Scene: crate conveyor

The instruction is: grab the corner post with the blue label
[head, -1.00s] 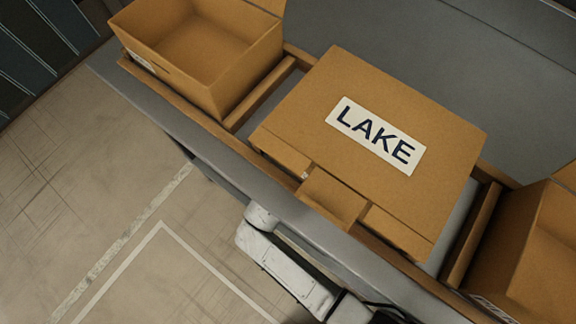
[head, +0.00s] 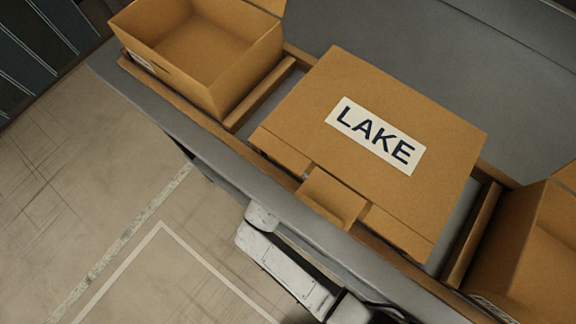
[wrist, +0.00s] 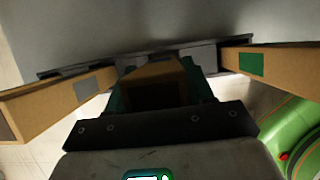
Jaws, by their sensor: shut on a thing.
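In the wrist view, a brown post (wrist: 152,72) stands in the middle, between the dark fingers of my gripper (wrist: 155,92). The gripper is shut on it. No label shows on the faces of this post that I can see, so I cannot tell its label colour. A brown post at the left (wrist: 60,97) bears a grey label (wrist: 92,87). A brown post at the right (wrist: 290,58) bears a green label (wrist: 251,64). In the head view, my gripper is not visible.
In the head view, a closed cardboard box (head: 320,85) marked LAKE lies on a grey conveyor (head: 440,60). Open cardboard boxes stand at its left (head: 235,85) and right (head: 515,255). The floor (head: 80,210) at the lower left is clear.

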